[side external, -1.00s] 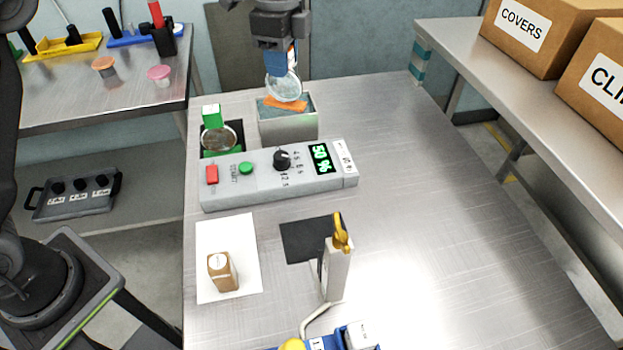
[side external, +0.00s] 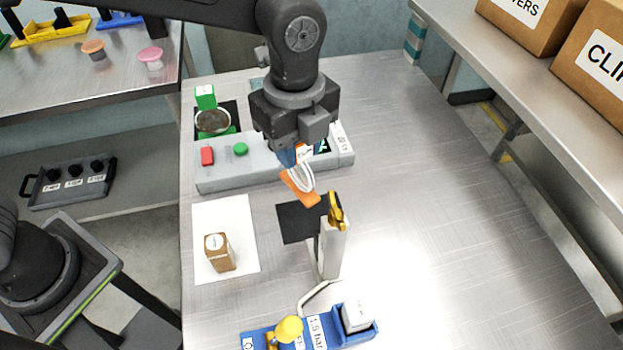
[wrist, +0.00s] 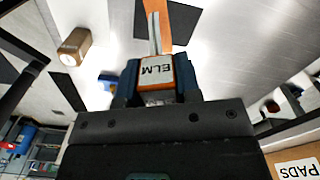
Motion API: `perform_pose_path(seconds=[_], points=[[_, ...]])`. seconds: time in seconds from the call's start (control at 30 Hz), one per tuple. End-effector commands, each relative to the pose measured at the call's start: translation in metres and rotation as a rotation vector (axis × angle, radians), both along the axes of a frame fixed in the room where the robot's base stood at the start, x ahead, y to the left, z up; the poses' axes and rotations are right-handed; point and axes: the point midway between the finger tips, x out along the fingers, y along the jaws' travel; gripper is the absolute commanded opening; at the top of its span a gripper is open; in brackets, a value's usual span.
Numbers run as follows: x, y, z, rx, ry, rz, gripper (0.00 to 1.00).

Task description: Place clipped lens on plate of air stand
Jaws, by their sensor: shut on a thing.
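My gripper (side external: 288,156) is shut on the clipped lens, holding it tilted in the air.
A grey control box (side external: 225,170) lies behind. A green holder with a round disc (side external: 213,121) stands at the back left. A blue unit (side external: 318,333) is at the front. The table's right side is clear.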

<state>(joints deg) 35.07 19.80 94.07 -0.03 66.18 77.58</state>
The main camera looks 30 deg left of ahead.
Motion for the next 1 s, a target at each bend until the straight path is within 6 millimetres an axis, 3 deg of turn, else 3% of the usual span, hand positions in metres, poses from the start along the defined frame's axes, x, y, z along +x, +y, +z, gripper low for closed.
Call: perform_pose_path(seconds=[0.1, 0.23, 0.53, 0.97, 1.0], points=[[-0.004, -0.018, -0.011, 0.002, 0.001, -0.002, 0.00], [-0.006, -0.026, -0.016, 0.000, -0.001, 0.001, 0.00], [-0.006, -0.026, -0.052, 0.002, 0.001, 0.002, 0.00], [-0.006, -0.026, -0.059, 0.000, 0.000, 0.002, 0.00], [-0.006, -0.026, -0.060, 0.000, 0.000, 0.002, 0.32]])
